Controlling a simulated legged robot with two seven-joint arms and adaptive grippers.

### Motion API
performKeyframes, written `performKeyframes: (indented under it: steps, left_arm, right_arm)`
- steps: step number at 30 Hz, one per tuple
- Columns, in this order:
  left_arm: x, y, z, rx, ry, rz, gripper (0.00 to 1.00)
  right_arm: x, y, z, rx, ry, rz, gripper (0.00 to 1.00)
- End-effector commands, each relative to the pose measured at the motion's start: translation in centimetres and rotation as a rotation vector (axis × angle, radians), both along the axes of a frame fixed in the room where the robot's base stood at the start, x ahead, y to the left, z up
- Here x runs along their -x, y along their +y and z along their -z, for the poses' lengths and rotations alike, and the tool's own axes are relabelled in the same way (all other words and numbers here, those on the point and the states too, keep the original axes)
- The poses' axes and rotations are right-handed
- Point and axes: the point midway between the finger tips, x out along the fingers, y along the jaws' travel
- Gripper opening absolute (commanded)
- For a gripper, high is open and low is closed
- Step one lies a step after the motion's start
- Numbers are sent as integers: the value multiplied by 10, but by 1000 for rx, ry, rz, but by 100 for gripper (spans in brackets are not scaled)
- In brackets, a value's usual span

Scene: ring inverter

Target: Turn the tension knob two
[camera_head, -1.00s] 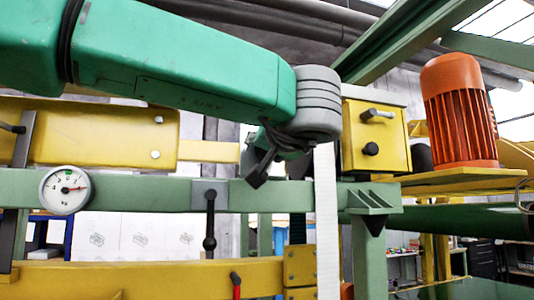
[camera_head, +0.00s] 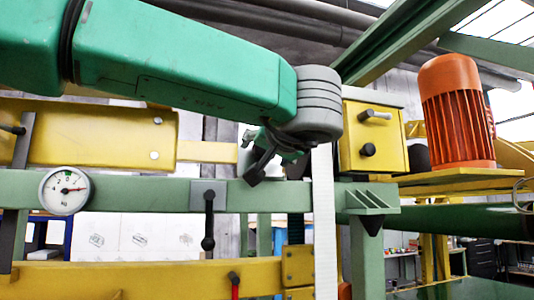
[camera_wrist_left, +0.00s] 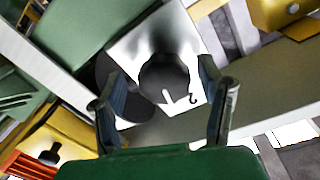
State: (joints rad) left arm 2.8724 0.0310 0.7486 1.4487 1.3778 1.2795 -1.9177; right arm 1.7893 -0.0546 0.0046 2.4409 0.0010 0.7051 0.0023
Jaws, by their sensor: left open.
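My left gripper (camera_wrist_left: 162,70) is open in the left wrist view, with one finger on each side of a dark round knob (camera_wrist_left: 158,80). I cannot tell whether the fingers touch the knob. In the head view my left gripper (camera_head: 252,157) hangs below the grey wrist, in front of the green beam. The knob is not visible there, probably hidden by my arm. My right gripper is not in view.
A round dial gauge (camera_head: 64,191) and a black lever (camera_head: 209,220) sit on the green beam (camera_head: 130,193). A white vertical strip (camera_head: 323,230) runs below the wrist. A yellow box (camera_head: 374,138) and an orange motor (camera_head: 458,112) stand to the right.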

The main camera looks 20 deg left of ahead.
Motion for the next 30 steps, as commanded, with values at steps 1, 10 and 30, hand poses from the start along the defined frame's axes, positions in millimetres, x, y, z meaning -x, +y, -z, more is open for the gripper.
performKeyframes:
  steps: [1,10,30]
  left_arm:
    - [0,0,0,0,0,0,62]
    - [30,-19,-2,-2,-3,2,62]
    - [102,-64,-2,0,1,0,62]
  right_arm:
    - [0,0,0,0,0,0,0]
    - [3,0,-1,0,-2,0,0]
    - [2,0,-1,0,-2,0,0]
